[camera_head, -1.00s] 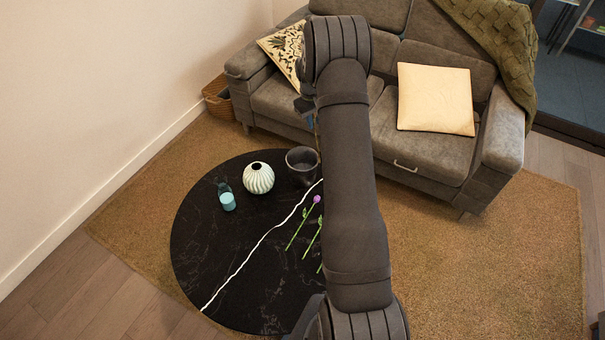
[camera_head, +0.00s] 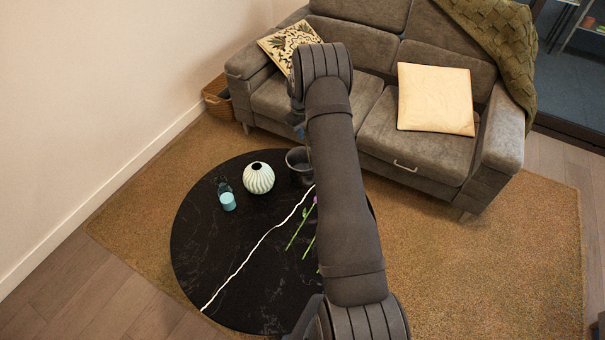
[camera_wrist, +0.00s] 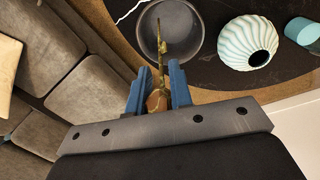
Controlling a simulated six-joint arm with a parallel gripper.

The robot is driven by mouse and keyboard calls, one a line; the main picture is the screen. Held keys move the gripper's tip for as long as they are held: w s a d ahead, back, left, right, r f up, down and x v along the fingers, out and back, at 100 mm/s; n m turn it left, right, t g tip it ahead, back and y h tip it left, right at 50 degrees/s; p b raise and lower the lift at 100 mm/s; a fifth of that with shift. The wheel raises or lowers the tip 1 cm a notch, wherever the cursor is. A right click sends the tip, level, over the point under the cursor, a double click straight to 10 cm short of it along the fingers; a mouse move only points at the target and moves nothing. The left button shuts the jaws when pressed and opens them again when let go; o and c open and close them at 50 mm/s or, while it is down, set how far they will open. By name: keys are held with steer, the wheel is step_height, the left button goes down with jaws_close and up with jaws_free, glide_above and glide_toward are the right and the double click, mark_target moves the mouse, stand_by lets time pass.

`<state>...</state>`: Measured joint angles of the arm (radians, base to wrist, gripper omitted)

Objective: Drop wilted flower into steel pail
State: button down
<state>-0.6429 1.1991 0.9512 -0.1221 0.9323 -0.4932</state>
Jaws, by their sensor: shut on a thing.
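My gripper (camera_wrist: 157,80) is shut on the wilted flower (camera_wrist: 160,48), a brownish, drooping stem with a tan head between the blue fingers. In the wrist view the stem points away from the fingers, across the opening of the steel pail (camera_wrist: 190,38). In the head view the grey pail (camera_head: 295,168) stands at the back of the black round table, partly hidden by my arm. I cannot tell the exact height between flower and pail.
The black table (camera_head: 220,270) also bears a ribbed white vase (camera_head: 258,178), a blue-filled glass bottle (camera_head: 227,198) and green-stemmed flowers (camera_head: 297,230), partly behind my arm. A grey sofa (camera_head: 420,155) stands behind. The table's front left is clear.

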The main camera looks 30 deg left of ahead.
steer(key=shift+f, duration=0.85)
steer(key=c, duration=1.2)
jaws_free()
step_height(320, 180, up, 17)
steer(key=s, duration=0.2)
steer(key=shift+a+r, duration=0.2)
steer(key=shift+a, duration=0.15)
